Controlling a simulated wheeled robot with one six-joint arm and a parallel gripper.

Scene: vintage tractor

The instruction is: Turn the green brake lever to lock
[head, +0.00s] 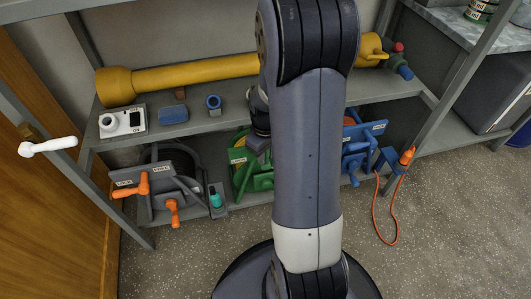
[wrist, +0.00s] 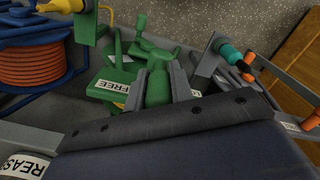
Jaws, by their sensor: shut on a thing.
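The green brake unit (head: 240,172) stands on the lower shelf in the head view, partly hidden behind my arm. In the wrist view, the green brake lever (wrist: 158,88) stands between the two fingers of my gripper (wrist: 157,90), which is shut on its grip. A white FREE label (wrist: 109,87) lies on the green unit to the left of the grip. Another label right of the fingers is mostly hidden. In the head view my gripper (head: 258,142) is seen only in part at the green unit, beside my arm.
A grey unit with orange handles (head: 160,185) stands left of the green one, and a blue unit (head: 358,145) right. A yellow tube (head: 190,75) lies on the upper shelf (head: 235,118). An orange cord (head: 378,215) hangs at right. The floor in front is clear.

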